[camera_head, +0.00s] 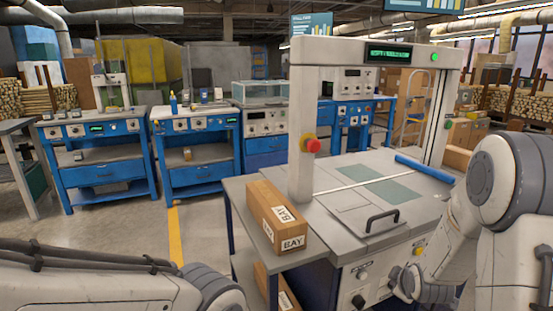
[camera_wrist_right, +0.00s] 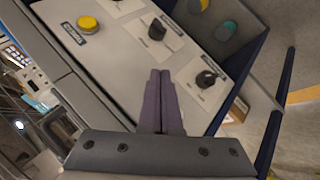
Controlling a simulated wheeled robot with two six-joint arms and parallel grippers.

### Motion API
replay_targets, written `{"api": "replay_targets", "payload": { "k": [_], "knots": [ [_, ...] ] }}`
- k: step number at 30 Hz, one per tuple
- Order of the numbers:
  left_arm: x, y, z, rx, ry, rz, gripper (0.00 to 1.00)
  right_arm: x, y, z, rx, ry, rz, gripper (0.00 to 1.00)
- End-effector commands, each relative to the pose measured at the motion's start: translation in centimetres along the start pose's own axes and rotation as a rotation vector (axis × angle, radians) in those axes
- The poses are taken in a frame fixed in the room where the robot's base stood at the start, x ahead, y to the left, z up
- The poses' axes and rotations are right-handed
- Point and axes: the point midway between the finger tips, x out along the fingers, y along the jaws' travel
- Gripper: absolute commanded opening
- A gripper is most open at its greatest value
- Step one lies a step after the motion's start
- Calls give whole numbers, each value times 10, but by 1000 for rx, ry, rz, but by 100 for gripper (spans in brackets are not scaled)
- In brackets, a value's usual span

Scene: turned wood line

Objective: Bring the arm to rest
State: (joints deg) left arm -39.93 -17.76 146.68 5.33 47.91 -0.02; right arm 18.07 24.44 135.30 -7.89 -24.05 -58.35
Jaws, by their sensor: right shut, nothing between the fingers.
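My right arm (camera_head: 486,190) comes in from the right in the head view and bends down in front of the machine's control panel (camera_head: 378,273). My right gripper (camera_wrist_right: 160,75) is shut and empty in the right wrist view, its dark fingers together over the panel. A yellow button (camera_wrist_right: 88,22) and black knobs (camera_wrist_right: 207,79) show around the fingertips. I cannot tell whether the fingers touch the panel. My left arm (camera_head: 100,285) lies across the bottom left of the head view; its gripper is out of view.
The machine has a grey top (camera_head: 352,213), an upright frame with a red button (camera_head: 312,146), and a black handle (camera_head: 382,220). A cardboard box labelled BAY (camera_head: 264,213) sits on its left side shelf. Blue workbenches (camera_head: 97,172) stand behind. Floor at left is open.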

Motion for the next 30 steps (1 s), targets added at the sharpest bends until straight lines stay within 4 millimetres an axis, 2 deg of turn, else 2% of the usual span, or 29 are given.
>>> {"api": "replay_targets", "payload": {
  "k": [1,4,8,12,15,19,24,30],
  "knots": [
    [0,0,0,0,0,0,0,-19,-18,-13,108,-16,-63,0],
    [0,0,0,0,0,0,0,-54,-57,-24,344,-97,-191,0],
    [0,0,0,0,0,0,0,-102,-104,-29,608,-233,-310,0],
    [0,0,0,0,0,0,0,-154,-149,-25,849,-410,-392,0],
    [0,0,0,0,0,0,0,-178,-173,-51,726,-394,-463,0],
    [0,0,0,0,0,0,0,-213,-201,-70,591,-387,-539,0],
    [0,0,0,0,0,0,0,-253,-231,-80,436,-378,-617,0],
    [0,0,0,0,0,0,0,-297,-258,-79,271,-370,-691,0]
  ]
}}
